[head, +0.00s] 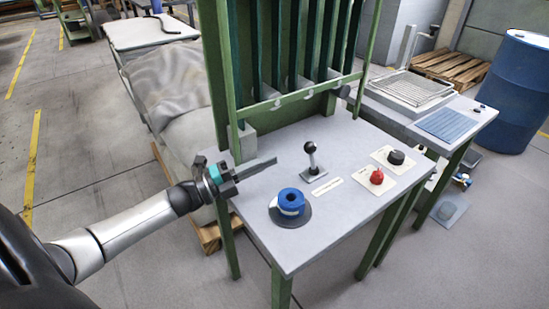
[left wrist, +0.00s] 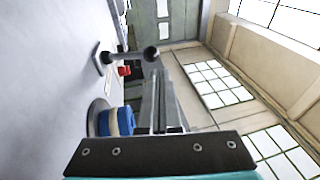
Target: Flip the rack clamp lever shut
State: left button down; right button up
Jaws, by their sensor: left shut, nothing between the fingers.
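The lever (head: 312,160) has a black ball knob on a short shaft and stands roughly upright from a small base plate on the grey bench top (head: 240,197). It also shows in the left wrist view (left wrist: 128,56), with its knob just beyond the fingertips in the picture. My left gripper (head: 272,162) is shut and empty. It is above the left part of the bench, to the left of the lever and apart from it in the head view. Its fingers (left wrist: 157,92) lie together in the left wrist view. My right gripper is in neither view.
A blue spool (head: 290,201) on a dark disc is in front of the lever. A red knob (head: 377,177) and a black knob (head: 396,157) are to its right. A green rack frame (head: 222,75) rises behind. A side table holds a wire basket (head: 407,86).

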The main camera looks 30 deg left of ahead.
pick_arm(q)
jog(key=v, duration=0.4)
jog(key=r+p+v, duration=0.1)
jog(key=v, duration=0.1)
jog(key=shift+s+a+f, duration=0.1)
jog(key=shift+s+a, duration=0.2)
jog(key=shift+s, duration=0.05)
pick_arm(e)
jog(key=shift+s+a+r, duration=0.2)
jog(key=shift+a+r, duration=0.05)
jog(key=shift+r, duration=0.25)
